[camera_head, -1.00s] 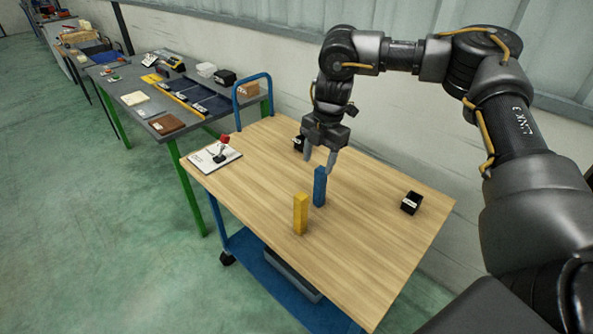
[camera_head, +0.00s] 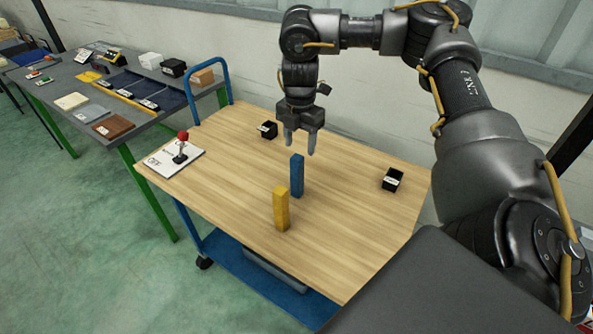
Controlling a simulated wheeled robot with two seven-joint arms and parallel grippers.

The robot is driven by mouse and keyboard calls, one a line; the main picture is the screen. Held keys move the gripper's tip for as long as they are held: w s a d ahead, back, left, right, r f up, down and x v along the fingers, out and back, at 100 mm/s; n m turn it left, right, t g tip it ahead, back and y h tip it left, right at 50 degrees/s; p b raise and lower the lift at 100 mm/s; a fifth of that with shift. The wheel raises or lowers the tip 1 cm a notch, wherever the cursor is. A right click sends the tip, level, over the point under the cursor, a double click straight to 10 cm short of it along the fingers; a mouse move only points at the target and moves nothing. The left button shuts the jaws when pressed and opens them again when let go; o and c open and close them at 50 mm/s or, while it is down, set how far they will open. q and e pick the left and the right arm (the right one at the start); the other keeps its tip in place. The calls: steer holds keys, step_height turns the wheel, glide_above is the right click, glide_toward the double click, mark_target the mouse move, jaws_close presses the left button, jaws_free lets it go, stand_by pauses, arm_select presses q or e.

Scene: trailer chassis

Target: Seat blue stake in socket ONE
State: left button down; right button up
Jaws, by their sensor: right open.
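The blue stake (camera_head: 297,176) stands upright on the wooden cart top (camera_head: 350,225), just behind and right of a yellow stake (camera_head: 281,209), also upright. My right gripper (camera_head: 300,143) points down above the blue stake, open and empty, its fingers apart. Two small black sockets with white labels stand on the cart: one (camera_head: 267,130) at the back, left of the gripper, and one (camera_head: 392,180) at the right. Their labels are too small to read, so I cannot tell which is ONE. My left gripper is not in view.
A white board with a red-knobbed lever (camera_head: 181,150) lies at the cart's left corner. The cart has a blue handle (camera_head: 212,88). A grey bench (camera_head: 100,95) with trays and boxes stands at the left.

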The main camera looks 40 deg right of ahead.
mark_target(297, 157)
steer(key=shift+s+f, duration=0.1)
steer(key=shift+s, duration=0.05)
steer(key=f, duration=0.2)
steer(key=a+f, duration=0.1)
steer(key=f, duration=0.2)
steer(key=shift+c, duration=0.3)
jaws_close()
